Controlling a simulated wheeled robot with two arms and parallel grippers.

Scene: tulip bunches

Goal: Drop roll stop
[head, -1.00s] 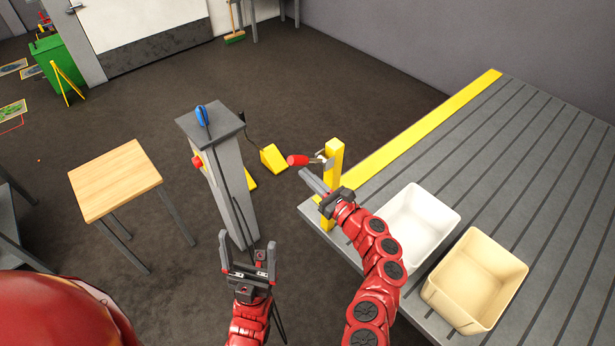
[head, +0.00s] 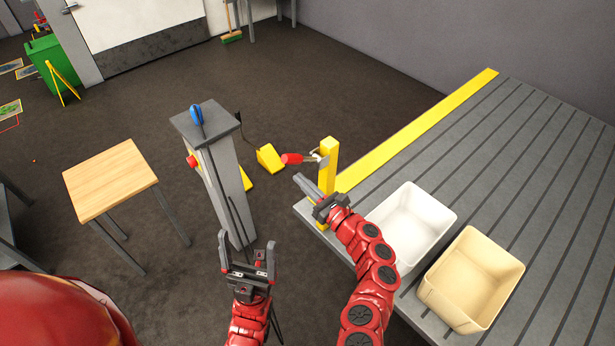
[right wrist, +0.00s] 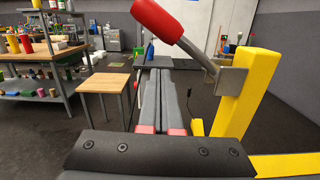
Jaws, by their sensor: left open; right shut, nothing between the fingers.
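The roll stop lever has a red handle (head: 293,159) on a metal arm, fixed to a grey bracket on a yellow post (head: 328,168) at the table's corner. In the right wrist view the red handle (right wrist: 158,20) slants up and left from the bracket, above my fingers. My right gripper (head: 303,183) is shut and empty, just below the handle in the head view and apart from it. Its closed fingers also show in the right wrist view (right wrist: 160,95). My left gripper (head: 246,247) is open and empty, in front of the grey pillar.
A grey slatted table (head: 505,190) with a yellow edge strip carries a white bin (head: 448,215) and a beige bin (head: 515,268). A grey pillar (head: 225,175) has a blue object on top and a red button. A wooden stool (head: 110,180) stands left; a yellow wedge (head: 269,158) lies beyond.

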